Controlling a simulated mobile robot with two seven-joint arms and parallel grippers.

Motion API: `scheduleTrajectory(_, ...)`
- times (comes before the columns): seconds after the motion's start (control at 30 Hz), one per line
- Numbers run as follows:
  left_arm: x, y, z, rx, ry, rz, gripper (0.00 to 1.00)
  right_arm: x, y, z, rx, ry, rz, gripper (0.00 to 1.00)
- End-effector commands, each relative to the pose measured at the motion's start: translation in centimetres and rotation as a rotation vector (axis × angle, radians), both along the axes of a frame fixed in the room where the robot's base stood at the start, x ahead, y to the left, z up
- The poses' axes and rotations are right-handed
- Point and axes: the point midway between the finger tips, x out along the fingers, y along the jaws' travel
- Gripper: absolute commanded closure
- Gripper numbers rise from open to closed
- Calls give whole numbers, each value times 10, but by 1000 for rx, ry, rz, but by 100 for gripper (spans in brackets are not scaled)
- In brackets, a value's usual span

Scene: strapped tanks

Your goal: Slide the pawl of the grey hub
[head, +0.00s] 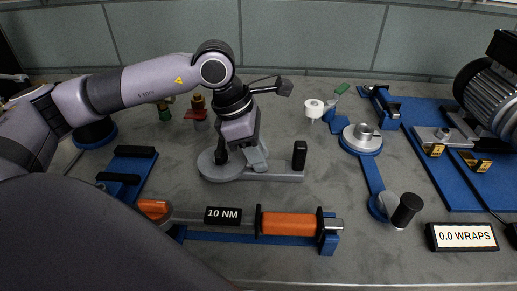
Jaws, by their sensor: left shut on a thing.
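The grey hub (208,170) is a round grey disc on the worktop, with a flat grey arm (280,176) reaching right to an upright black knob (299,155). My left gripper (240,158) comes down onto the hub from above, its fingers low over the disc. It is shut on a small part there, which looks like the hub's pawl. The fingers hide most of that part, so its position cannot be told. My right gripper is not in view.
In front lies an orange-handled torque wrench (289,224) on a blue rack, with a 10 NM sign (223,216). To the right are a blue-based crank (406,210), a 0.0 WRAPS display (462,237) and a motor (492,97). A white roll (314,108) stands behind.

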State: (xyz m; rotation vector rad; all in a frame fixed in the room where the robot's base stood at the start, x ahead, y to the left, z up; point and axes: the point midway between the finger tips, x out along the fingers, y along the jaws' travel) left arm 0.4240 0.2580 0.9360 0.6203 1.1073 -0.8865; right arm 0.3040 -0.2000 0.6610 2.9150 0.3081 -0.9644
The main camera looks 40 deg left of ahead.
Motion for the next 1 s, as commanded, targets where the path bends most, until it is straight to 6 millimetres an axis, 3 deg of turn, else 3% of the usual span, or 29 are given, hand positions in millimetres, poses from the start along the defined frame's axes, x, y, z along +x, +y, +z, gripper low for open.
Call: scheduleTrajectory(1.0, 11, -18, -1, 0, 0, 0, 100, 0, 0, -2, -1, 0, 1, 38)
